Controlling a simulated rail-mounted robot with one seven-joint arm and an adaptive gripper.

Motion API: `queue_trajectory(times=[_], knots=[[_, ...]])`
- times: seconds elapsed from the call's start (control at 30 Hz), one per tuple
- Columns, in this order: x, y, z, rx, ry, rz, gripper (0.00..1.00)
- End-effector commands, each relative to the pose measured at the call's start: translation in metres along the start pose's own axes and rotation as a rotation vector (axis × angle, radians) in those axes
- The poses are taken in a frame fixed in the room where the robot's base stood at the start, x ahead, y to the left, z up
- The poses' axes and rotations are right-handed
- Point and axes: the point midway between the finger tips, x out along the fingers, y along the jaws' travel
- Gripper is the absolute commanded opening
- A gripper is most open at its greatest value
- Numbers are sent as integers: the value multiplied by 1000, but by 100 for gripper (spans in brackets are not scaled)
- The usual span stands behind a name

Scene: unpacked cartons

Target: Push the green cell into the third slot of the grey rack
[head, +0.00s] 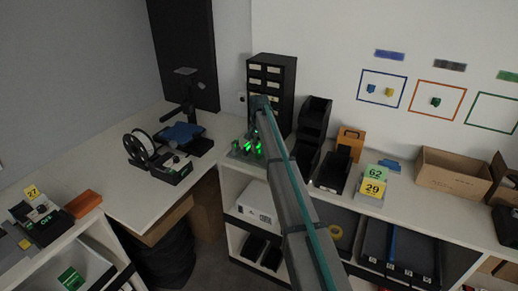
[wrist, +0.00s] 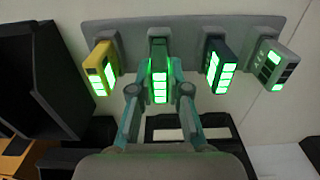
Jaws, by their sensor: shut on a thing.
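The grey rack (wrist: 195,30) runs across the top of the wrist view with cells along it. My gripper (wrist: 160,90) is shut on the green cell (wrist: 159,70), which has lit green panels on its face. The cell's far end meets the rack, between a yellow cell (wrist: 100,66) on the left and a dark cell (wrist: 218,62) on the right. I cannot tell how deep it sits. A grey cell (wrist: 271,62) is at the far right. In the head view the rack (head: 236,153) stands on the counter with green lights; my arm hides my gripper there.
A black drawer cabinet (head: 271,78) stands behind the rack, with stacked black bins (head: 312,122) to its right. A black device with a spool (head: 157,160) is on the left counter. An open carton (head: 452,174) stands at right. Bare counter lies left of the rack.

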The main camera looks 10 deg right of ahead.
Motion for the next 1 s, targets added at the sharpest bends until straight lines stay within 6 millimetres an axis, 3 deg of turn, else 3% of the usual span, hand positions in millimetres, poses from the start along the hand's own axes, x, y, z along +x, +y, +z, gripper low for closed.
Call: queue_trajectory(times=[0.97, 1.0], knots=[[11, 0, 0, 0, 0, 0, 0], [11, 0, 0, 0, 0, 0, 22]])
